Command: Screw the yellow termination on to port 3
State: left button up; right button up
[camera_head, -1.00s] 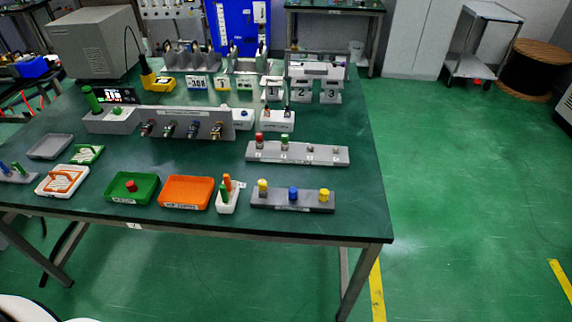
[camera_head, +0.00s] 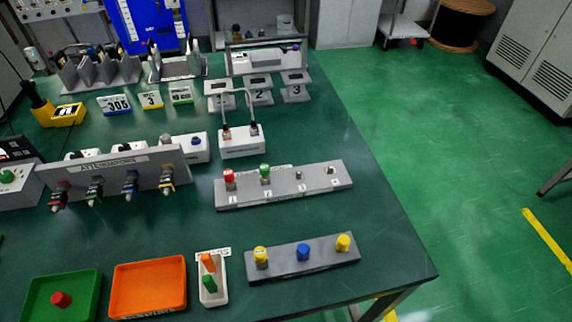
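The light grey port bar (camera_head: 284,194) lies at the right part of the table. A red cap (camera_head: 229,176) sits at its first position and a green cap (camera_head: 265,173) at the second. Port 3 (camera_head: 299,175) is a bare small metal connector, and a similar bare connector (camera_head: 331,171) stands at the right end. Nearer, a dark grey holder (camera_head: 285,268) carries a yellow termination (camera_head: 261,255) at its left, a blue one (camera_head: 303,252) in the middle and another yellow termination (camera_head: 343,242) at its right. Neither of my grippers is in view.
A small white bin (camera_head: 212,294) with orange and green pieces stands left of the holder. An orange tray (camera_head: 148,286) and a green tray (camera_head: 62,295) lie further left. An attenuator rack (camera_head: 115,172) and a white cabled box (camera_head: 242,142) stand behind. Green table is clear between port bar and holder.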

aim_at(259, 252)
jog(key=l+u, duration=0.4)
jog(key=l, duration=0.3)
jog(key=l+u, duration=0.35)
jog(key=l, duration=0.35)
jog(key=k+l+u, duration=0.1)
jog(key=l+u, duration=0.3)
jog(key=l, duration=0.25)
